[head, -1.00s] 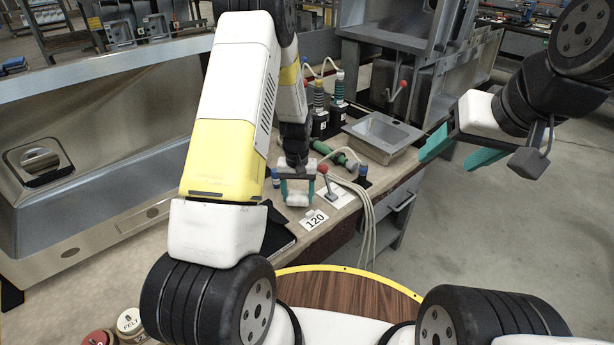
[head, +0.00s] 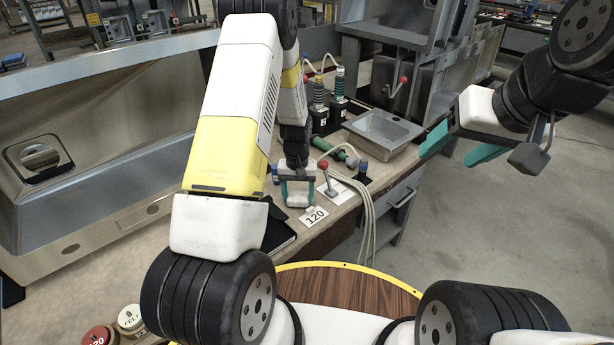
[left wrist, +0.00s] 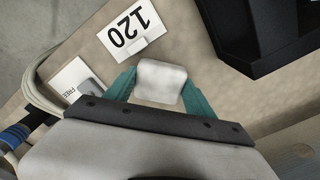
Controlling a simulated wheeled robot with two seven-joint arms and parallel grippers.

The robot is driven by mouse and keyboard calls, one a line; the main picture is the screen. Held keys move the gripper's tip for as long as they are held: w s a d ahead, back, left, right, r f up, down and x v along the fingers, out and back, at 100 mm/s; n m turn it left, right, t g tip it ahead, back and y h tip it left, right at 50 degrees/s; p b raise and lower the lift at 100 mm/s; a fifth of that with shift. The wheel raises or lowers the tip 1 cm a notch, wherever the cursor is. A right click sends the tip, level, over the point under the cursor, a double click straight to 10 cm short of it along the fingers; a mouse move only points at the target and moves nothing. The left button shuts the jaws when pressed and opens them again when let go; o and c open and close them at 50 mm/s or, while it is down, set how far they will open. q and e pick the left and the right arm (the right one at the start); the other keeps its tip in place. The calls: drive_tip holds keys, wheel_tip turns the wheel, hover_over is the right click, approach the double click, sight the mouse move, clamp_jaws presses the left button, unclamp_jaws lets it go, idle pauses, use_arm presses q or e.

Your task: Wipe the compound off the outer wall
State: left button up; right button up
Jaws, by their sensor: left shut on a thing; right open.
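My left gripper (head: 297,196) is shut on a small white pad (left wrist: 162,82). It holds the pad over the bench near a white card marked 120 (head: 314,216). The left wrist view shows the pad between the teal fingers, with the card (left wrist: 129,28) beyond it. My right gripper (head: 462,146) is open and empty, raised over the floor at the right. A small steel basin (head: 383,133) sits on the bench, and a large steel sink unit (head: 110,130) stands at the left. I cannot make out any compound on a wall.
A red-knobbed lever (head: 325,172) and hoses stand close right of my left gripper. A green-handled tool (head: 345,156) lies behind. A black tray (left wrist: 265,40) is beside the card. Two round tins, one marked FELT (head: 131,318), stand at bottom left.

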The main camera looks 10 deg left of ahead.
sight(298, 196)
use_arm(q)
drive_tip(key=o, duration=1.4)
drive_tip(key=shift+r, duration=3.9)
drive_tip(key=shift+r, duration=0.1)
drive_tip(key=s+d+r+t+h, duration=0.1)
drive_tip(key=s+r, duration=0.3)
drive_tip(key=r, duration=0.5)
drive_tip(key=s+r+t, duration=0.2)
drive_tip(key=s+r, duration=0.1)
drive_tip(key=r, duration=0.7)
drive_tip(key=s+r+t, duration=0.1)
drive_tip(key=s+r, duration=0.2)
drive_tip(key=s, duration=0.2)
drive_tip(key=s+r+m+t, duration=0.1)
drive_tip(key=s+r, duration=0.3)
drive_tip(key=s, duration=0.2)
drive_tip(key=s+d+r+m+t+h, duration=0.1)
drive_tip(key=s+r, duration=0.2)
drive_tip(key=s, duration=0.3)
drive_tip(key=shift+s+d+r, duration=0.1)
drive_tip(key=shift+s+r, duration=0.05)
drive_tip(key=shift+r, duration=0.1)
